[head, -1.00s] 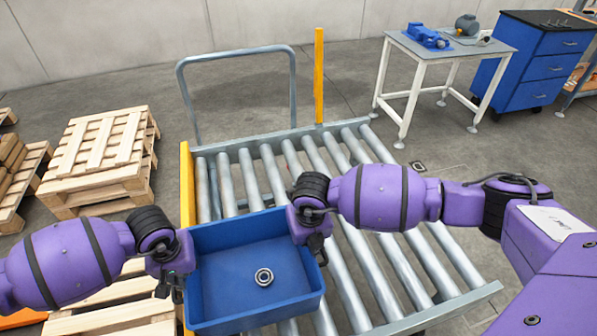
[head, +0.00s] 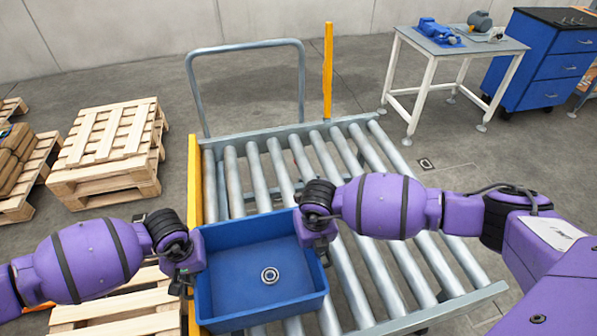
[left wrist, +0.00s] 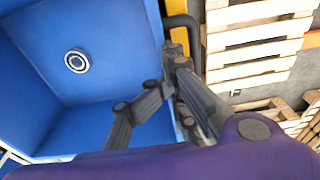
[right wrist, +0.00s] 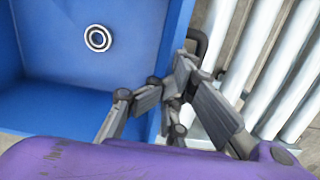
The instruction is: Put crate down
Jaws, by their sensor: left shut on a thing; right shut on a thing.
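A blue crate (head: 258,258) is held between my two grippers over the near left part of the roller conveyor (head: 404,318). A metal ring (head: 270,275), like a bearing, lies on its floor. My left gripper (head: 186,280) is shut on the crate's left wall, and its fingers straddle that wall in the left wrist view (left wrist: 166,90). My right gripper (head: 322,250) is shut on the right wall, also seen in the right wrist view (right wrist: 172,92). The crate looks about level. I cannot tell whether its underside touches the rollers.
A yellow rail (head: 195,185) edges the conveyor's left side, and a yellow post (head: 327,72) stands at its far end. Rollers right of and behind the crate are bare. Pallets (head: 112,150) stand at the left. A workbench (head: 450,48) and a blue drawer cabinet (head: 548,62) stand back right.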

